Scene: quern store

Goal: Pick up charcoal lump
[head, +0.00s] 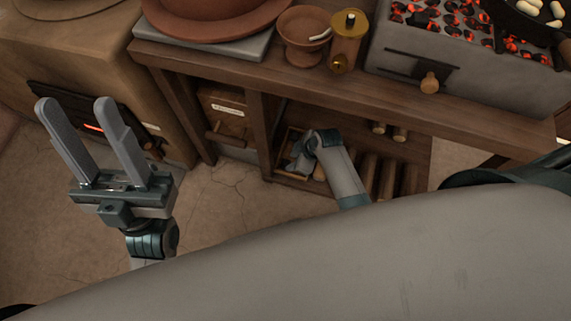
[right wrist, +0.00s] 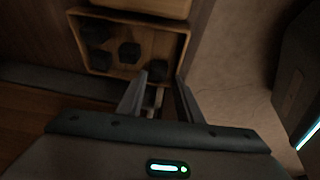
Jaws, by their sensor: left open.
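Several dark charcoal lumps, one of them a charcoal lump (right wrist: 129,52) near the middle, lie in a shallow wooden tray (right wrist: 185,38) in the right wrist view. Another lump (right wrist: 157,70) shows just beyond my right gripper (right wrist: 161,76), whose two fingers are apart; whether it touches them I cannot tell. In the head view my right gripper (head: 298,160) reaches under the bench to the tray (head: 283,147), and the lumps are hidden there. My left gripper (head: 78,104) is open and empty above the floor at the left.
The wooden bench (head: 215,72) overhangs the shelf. On it stand a terracotta bowl (head: 303,38), a brass-and-wood mill (head: 347,45) and a brazier (head: 400,50) with glowing coals. A small drawer box (head: 224,113) and several logs (head: 385,178) flank the tray. An oven (head: 75,60) stands left.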

